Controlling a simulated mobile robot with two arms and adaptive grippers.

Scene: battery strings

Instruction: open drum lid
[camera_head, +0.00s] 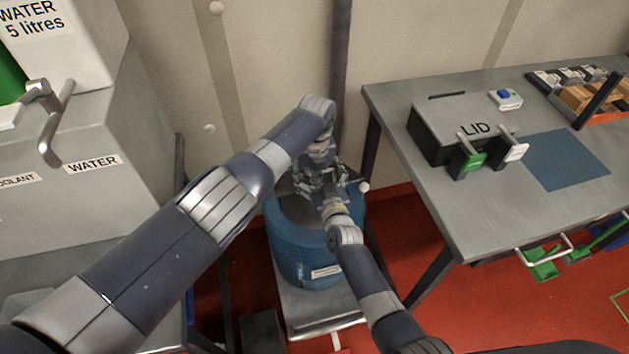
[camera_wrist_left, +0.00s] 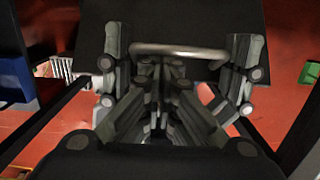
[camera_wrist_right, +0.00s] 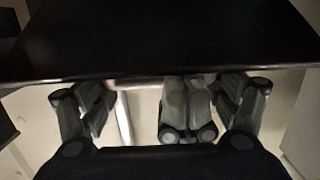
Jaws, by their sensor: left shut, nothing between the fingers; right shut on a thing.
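The blue drum (camera_head: 300,250) stands upright on a low grey platform, with a grey top (camera_head: 296,207). Both of my grippers are close together over this top and overlap in the head view. My left gripper (camera_head: 318,172) reaches down from above and is shut with nothing in it; its fingers meet in the left wrist view (camera_wrist_left: 160,90). My right gripper (camera_head: 328,192) comes from the front right and is shut on the lid handle. A metal bar handle (camera_wrist_left: 180,50) shows in the left wrist view before a dark plate. The grippers hide most of the lid.
A grey table (camera_head: 390,95) stands to the right, bearing a box marked LID (camera_head: 460,115) and a blue mat (camera_head: 567,160). Grey cabinets with a WATER label (camera_head: 92,164) stand at the left. A wall and dark post (camera_head: 340,60) are close behind the drum.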

